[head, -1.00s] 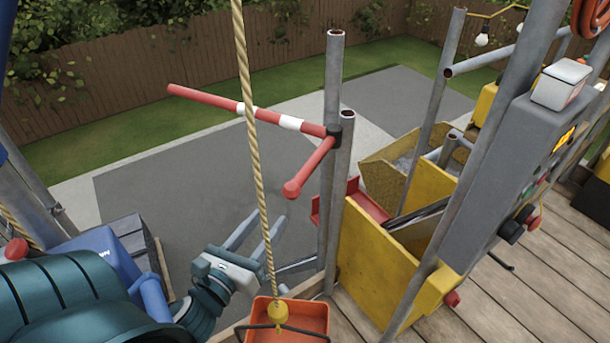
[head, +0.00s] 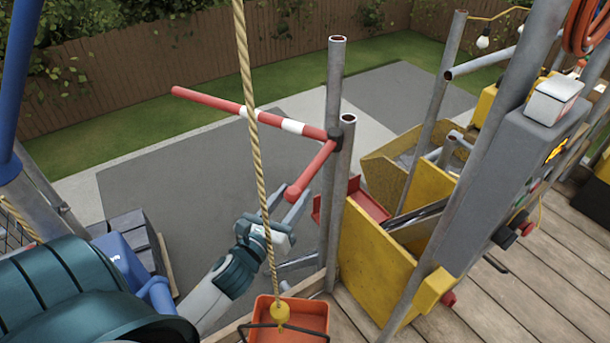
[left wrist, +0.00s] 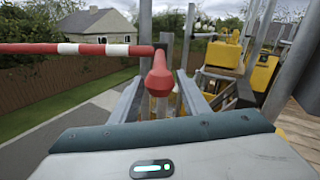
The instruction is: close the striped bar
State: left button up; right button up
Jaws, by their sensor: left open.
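The red-and-white striped bar (head: 215,104) is level and sticks out to the left from a dark joint on a grey post (head: 335,90). A shorter red arm (head: 312,170) runs from the same joint toward me and ends in a rounded knob. My left gripper (head: 296,193) is open, with its fingertips around the knob's level, just beneath or beside it. In the left wrist view the knob (left wrist: 159,82) appears between the two fingers (left wrist: 160,95); contact cannot be told. The striped bar also shows in that view (left wrist: 85,49). My right gripper is not in view.
A rope (head: 254,130) with an orange tray (head: 290,322) hangs in front of my left forearm. A yellow chute (head: 375,260) and a grey control box (head: 515,165) stand to the right. Scaffold posts surround the gap above the paved ground.

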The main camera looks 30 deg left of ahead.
aim_at(306, 180)
pick_arm(q)
jog(key=w, duration=0.2)
jog(key=w+p, duration=0.1)
jog(key=w, duration=0.4)
jog(key=shift+a+p, duration=0.3)
jog(key=shift+p, duration=0.05)
grip_shut()
